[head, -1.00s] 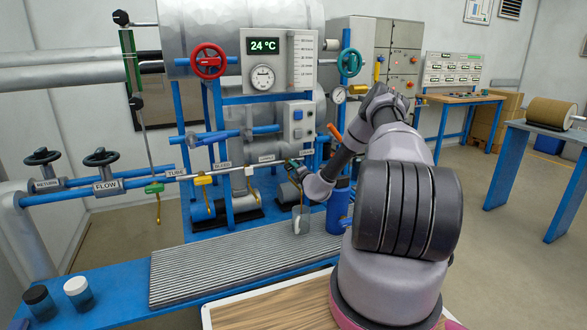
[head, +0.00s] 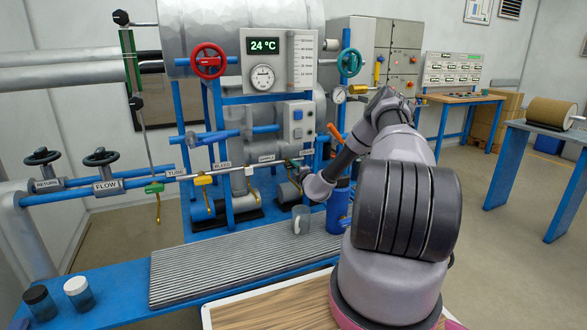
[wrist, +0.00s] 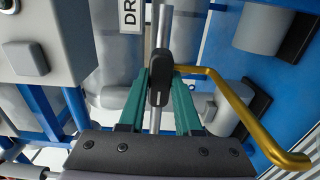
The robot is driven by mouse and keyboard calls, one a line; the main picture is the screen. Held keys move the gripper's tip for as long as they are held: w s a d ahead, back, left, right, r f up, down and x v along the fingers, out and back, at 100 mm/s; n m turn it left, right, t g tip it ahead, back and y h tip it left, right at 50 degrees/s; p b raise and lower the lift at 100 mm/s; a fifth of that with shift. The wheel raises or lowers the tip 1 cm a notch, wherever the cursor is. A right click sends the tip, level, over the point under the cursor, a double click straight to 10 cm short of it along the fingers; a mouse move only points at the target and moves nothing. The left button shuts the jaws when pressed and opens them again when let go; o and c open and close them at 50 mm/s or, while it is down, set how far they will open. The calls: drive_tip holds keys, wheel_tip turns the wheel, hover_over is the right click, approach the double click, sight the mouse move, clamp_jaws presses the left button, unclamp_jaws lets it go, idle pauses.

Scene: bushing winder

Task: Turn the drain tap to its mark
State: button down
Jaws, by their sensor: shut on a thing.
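The drain tap has a dark handle (wrist: 159,72) and a bent brass spout (wrist: 238,105) in the wrist view. My gripper (wrist: 160,92) has its green fingers shut on that handle, one on either side. The handle lies roughly along the steel pipe (wrist: 161,24) behind it. A white label (wrist: 130,14) beside it shows only "DR". In the head view my gripper (head: 292,165) is at the right end of the row of taps, small and partly hidden by my wrist. I cannot make out the tap's mark in either view.
Other taps on the same pipe include one labelled BLEED (head: 203,180) and one labelled TUBE (head: 154,187). A grey control box (head: 298,120) stands just above my gripper. A clear jar (head: 300,219) stands on the ribbed tray (head: 225,270) below.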

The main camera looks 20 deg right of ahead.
drive_tip(key=shift+f, duration=0.1)
drive_tip(key=c, duration=0.6)
unclamp_jaws()
drive_tip(key=shift+s, duration=0.15)
drive_tip(key=s, duration=1)
drive_tip(key=shift+s+d, duration=0.25)
drive_tip(key=shift+s, duration=0.05)
